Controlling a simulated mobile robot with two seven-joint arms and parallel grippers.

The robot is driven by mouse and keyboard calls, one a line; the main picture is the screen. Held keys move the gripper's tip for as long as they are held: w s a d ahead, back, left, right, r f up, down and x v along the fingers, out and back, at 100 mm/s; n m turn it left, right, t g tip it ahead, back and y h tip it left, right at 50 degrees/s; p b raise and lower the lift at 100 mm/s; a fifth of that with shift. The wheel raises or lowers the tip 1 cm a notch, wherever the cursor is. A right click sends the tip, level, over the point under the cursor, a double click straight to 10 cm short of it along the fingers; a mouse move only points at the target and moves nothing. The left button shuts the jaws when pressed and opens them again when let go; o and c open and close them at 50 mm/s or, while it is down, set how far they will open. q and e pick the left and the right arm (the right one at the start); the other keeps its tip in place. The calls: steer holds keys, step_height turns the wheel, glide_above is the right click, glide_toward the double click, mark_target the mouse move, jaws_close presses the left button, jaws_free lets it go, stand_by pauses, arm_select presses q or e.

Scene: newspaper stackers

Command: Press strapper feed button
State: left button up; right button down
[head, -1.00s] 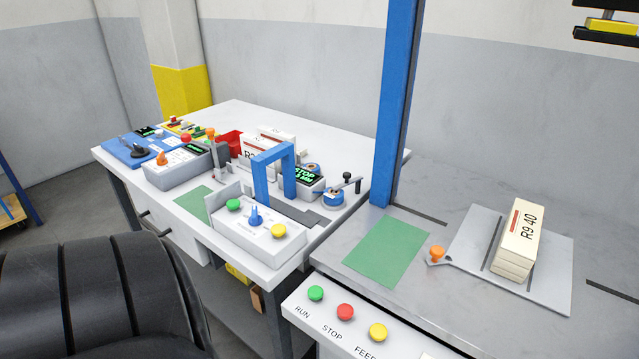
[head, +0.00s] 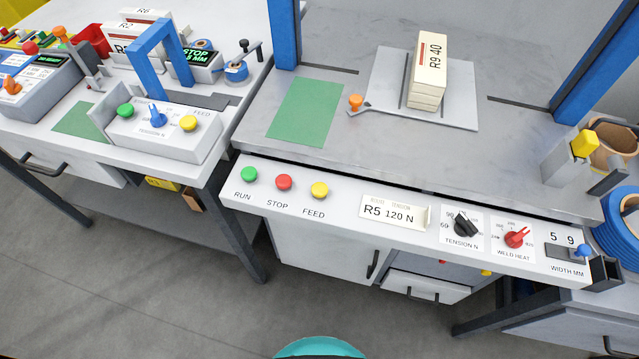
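The strapper's front panel (head: 340,206) faces me in the head view. Its yellow FEED button (head: 319,190) is the rightmost of a row of three, beside the red STOP button (head: 284,182) and the green RUN button (head: 249,174). Nothing covers the buttons. A second yellow button (head: 188,123), also labelled FEED, is on a smaller white box (head: 165,140) on the left table. Neither of my grippers shows in the head view.
The panel also carries a black TENSION knob (head: 464,226), a red WELD HEAT knob (head: 517,237) and a WIDTH slider (head: 584,250). A bundle marked R9 40 (head: 428,70) stands on a grey plate (head: 462,112). Blue posts (head: 596,62) rise at both sides. Floor in front is clear.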

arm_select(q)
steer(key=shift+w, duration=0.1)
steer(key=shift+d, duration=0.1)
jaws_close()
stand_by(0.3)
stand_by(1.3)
